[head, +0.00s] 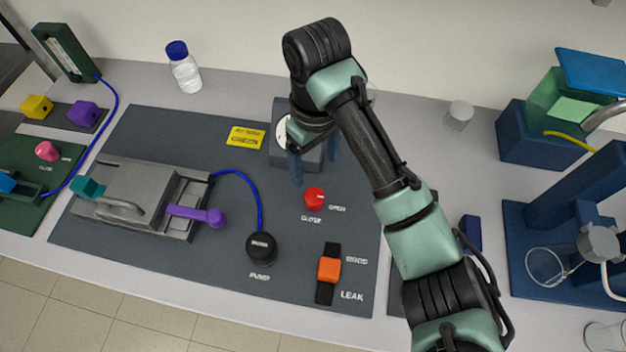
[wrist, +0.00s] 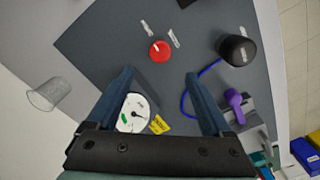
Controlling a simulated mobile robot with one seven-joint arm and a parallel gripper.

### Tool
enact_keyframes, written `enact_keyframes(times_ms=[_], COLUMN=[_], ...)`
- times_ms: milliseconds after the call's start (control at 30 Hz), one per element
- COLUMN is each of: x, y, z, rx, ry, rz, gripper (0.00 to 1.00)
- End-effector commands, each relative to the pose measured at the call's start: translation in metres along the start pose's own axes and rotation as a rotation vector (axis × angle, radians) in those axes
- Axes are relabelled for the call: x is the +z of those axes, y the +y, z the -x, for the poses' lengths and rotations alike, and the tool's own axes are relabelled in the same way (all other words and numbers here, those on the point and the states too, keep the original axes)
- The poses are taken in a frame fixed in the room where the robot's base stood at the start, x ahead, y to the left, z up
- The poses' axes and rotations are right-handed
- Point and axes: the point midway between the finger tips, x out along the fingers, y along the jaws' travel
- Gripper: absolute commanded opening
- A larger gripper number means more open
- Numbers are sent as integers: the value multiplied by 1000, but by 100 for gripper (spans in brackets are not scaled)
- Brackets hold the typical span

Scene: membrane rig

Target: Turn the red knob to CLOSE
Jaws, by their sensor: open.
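The red knob (head: 315,198) sits on the dark grey mat (head: 150,135), with the OPEN label (head: 337,209) to its right and the CLOSE label (head: 311,219) just below it. The knob also shows in the wrist view (wrist: 160,51), beyond the fingertips. Its white mark there points up and left, towards the OPEN label (wrist: 147,27) rather than the CLOSE label (wrist: 173,38). My gripper (head: 313,163) is open and empty, above the mat and apart from the knob. In the wrist view its two fingers (wrist: 158,76) stand wide apart.
A round white gauge (wrist: 132,113) lies between the fingers in the wrist view. A black pump bulb (head: 262,246) with a blue hose and an orange clip (head: 329,270) stand near the knob. A clear cup (head: 458,115) is to the right. The mat right around the knob is clear.

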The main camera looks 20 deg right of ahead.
Motion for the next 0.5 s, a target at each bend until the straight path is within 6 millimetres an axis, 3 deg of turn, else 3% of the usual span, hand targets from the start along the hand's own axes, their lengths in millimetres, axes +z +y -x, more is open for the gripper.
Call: enact_keyframes(times_ms=[200, 500], x=[-1, -1], y=[-2, 0], z=[-51, -98], rx=[-4, 0], ry=[2, 1], rz=[0, 0], gripper=[84, 84])
